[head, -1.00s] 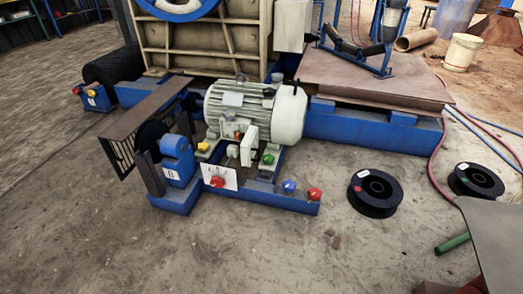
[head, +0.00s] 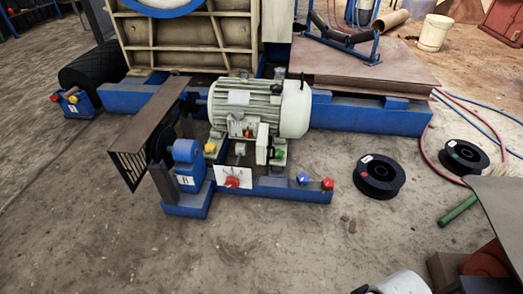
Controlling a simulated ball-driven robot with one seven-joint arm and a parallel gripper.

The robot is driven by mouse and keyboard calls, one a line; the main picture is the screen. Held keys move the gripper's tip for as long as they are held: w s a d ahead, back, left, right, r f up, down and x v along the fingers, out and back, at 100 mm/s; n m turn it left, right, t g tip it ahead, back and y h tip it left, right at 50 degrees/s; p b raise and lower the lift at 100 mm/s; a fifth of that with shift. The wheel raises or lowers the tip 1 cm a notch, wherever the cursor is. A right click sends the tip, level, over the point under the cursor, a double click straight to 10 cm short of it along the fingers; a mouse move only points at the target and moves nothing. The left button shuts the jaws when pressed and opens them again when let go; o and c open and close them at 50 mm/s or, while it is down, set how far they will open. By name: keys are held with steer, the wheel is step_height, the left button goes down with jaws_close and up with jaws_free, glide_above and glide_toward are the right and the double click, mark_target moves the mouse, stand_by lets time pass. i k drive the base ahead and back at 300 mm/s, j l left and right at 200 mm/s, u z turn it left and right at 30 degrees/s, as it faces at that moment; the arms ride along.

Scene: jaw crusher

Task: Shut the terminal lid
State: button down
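The grey-green electric motor (head: 258,104) stands on a blue base in the middle of the head view. On its near side is the terminal box (head: 237,128), and its inside with small coloured parts shows. The pale terminal lid (head: 262,145) stands out at the box's right side, swung open and roughly upright. My gripper is not in view, so its state and its place relative to the lid do not show.
A white panel with a red knob (head: 233,178) stands below the motor. Coloured knobs sit on the blue rail (head: 275,188). Black reels (head: 379,176) lie on the right. A pale rounded shape shows at the bottom edge. The floor (head: 270,245) in front is clear.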

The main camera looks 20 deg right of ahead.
mark_target(262, 146)
steer(key=i+j, duration=0.2)
steer(key=i, duration=0.2)
steer(key=i+j, duration=0.15)
steer(key=i, duration=0.25)
steer(key=i+l+u, duration=0.1)
steer(key=i+l, duration=0.4)
